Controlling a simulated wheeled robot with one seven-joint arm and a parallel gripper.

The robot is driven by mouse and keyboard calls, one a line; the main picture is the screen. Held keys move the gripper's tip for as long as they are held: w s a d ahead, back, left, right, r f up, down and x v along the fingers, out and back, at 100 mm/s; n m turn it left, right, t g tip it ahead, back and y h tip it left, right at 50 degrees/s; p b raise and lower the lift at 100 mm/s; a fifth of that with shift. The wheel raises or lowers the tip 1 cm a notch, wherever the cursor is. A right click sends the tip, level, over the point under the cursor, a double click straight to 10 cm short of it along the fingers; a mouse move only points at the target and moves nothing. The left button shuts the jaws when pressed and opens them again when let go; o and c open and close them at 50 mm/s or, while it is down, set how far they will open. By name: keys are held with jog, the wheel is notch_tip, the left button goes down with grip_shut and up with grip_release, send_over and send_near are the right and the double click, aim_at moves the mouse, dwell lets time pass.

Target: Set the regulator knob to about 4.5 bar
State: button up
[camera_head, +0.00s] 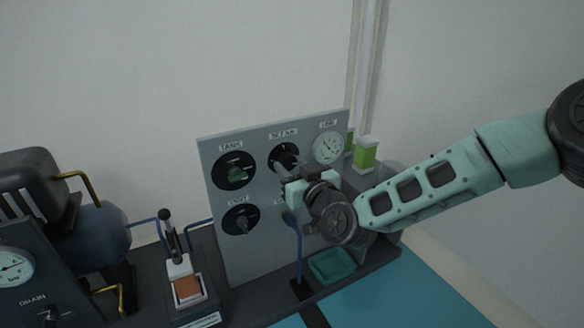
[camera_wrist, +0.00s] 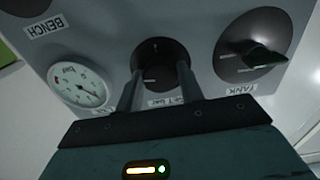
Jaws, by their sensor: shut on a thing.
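The regulator knob, a dark round knob under the "SET bar" label, is in the top middle of the grey panel in the head view (camera_head: 284,150). My gripper (camera_head: 288,170) reaches it from the right and front and partly hides it. In the wrist view the knob (camera_wrist: 160,58) lies between the two fingers of my gripper (camera_wrist: 159,78), which is shut on it. A white round gauge (camera_head: 328,148) sits to its right on the panel. It also shows in the wrist view (camera_wrist: 80,85), but its numbers are too small to read.
The TANK knob (camera_head: 234,171) is left of the regulator, with another dark knob (camera_head: 240,219) below it. A teal tray (camera_head: 332,265) lies in front of the panel (camera_head: 268,255). A device with a lever (camera_head: 168,230) stands to the left.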

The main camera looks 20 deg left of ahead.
jog(key=shift+m+p, duration=0.3)
jog(key=shift+m, duration=0.1)
jog(key=m+p, duration=0.1)
jog(key=m, duration=0.1)
jog(key=shift+r+m+p, duration=0.15)
jog(key=shift+m+p, duration=0.25)
jog(key=m+p, duration=0.2)
jog(key=m, duration=0.4)
jog(key=shift+s+p, duration=0.1)
jog(key=shift+p, duration=0.3)
jog(key=m+p, duration=0.1)
jog(key=m, duration=0.4)
jog(key=shift+m, duration=0.4)
jog(key=m+p, duration=0.1)
jog(key=m, duration=0.3)
jog(key=shift+m, duration=0.3)
jog(key=o, duration=1)
